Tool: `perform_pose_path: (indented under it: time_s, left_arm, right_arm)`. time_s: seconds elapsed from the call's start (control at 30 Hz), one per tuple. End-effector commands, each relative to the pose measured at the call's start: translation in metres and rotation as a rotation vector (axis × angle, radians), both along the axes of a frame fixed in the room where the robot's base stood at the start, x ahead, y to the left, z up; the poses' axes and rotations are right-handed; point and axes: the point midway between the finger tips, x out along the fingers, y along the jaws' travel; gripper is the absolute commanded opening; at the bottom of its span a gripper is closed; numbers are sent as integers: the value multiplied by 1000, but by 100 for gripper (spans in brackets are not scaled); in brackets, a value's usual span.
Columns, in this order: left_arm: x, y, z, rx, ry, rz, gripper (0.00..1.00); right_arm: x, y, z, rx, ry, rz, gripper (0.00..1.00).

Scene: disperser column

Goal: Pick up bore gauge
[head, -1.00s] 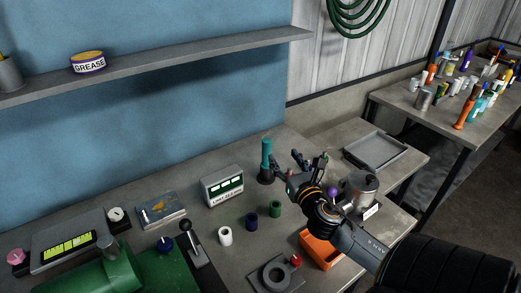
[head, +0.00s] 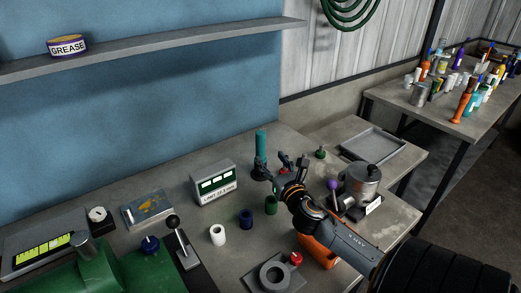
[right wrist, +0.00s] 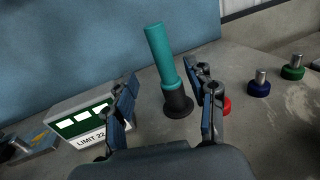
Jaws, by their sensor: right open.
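The bore gauge appears to be the upright teal-handled tool (head: 261,145) in a black round base on the workbench. It also shows in the right wrist view (right wrist: 162,50), standing beyond and between my open fingers, its handle leaning slightly left in that picture. My right gripper (head: 285,163) is open and empty, just right of the tool in the head view. My left gripper is not in view.
A limit display box (head: 213,182) stands left of the tool. Black-and-green (head: 320,153) and red knobbed pieces sit to its right. A metal pot (head: 362,180) and an orange bin (head: 318,252) are near my right arm.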

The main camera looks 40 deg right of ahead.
Motion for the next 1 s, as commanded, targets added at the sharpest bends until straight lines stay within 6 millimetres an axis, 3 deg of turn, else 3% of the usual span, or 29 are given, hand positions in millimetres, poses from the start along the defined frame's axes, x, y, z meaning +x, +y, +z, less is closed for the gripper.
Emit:
perform_pose_path:
  time_s: [0.2,0.47,0.7,1.0]
  left_arm:
    - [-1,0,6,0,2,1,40]
    - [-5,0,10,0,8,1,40]
    - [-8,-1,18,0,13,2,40]
    - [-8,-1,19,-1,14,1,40]
  right_arm:
    - [34,-13,1,2,-1,-1,56]
    - [50,-20,2,3,0,-1,56]
    - [81,-33,2,4,-1,-2,56]
    - [91,-37,0,2,2,1,56]
